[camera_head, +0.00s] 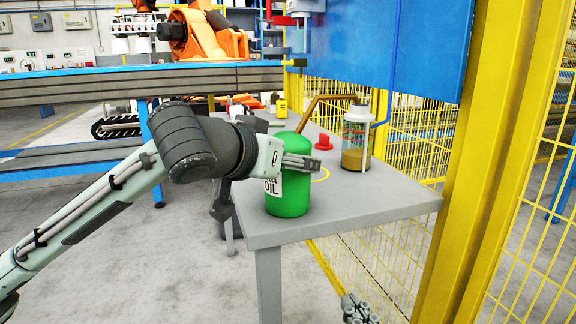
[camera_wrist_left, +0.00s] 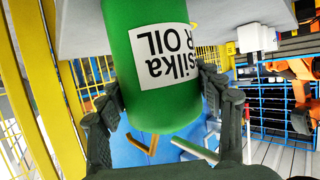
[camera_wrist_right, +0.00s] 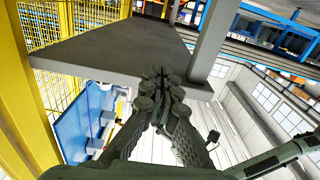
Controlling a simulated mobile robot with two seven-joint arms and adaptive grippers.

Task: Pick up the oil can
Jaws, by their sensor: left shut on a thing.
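The oil can (camera_head: 288,200) is a green cylinder with a white label reading OIL. It is upright at the near left part of the grey table; I cannot tell if its base touches the top. My left gripper (camera_head: 300,163) is shut on its body. In the left wrist view the can (camera_wrist_left: 160,100) is between the two dark fingers (camera_wrist_left: 165,105). A brown bent tube (camera_head: 318,98) shows above and behind the can; whether it joins the can is unclear. My right gripper (camera_head: 358,308) is low, in front of the table, with its fingers together and empty in the right wrist view (camera_wrist_right: 160,85).
The grey table (camera_head: 385,195) also holds a clear jar (camera_head: 355,145) with brown contents and a red object (camera_head: 323,142). A yellow post (camera_head: 480,170) and yellow mesh fence stand at the right. A blue panel (camera_head: 400,50) hangs behind the table.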

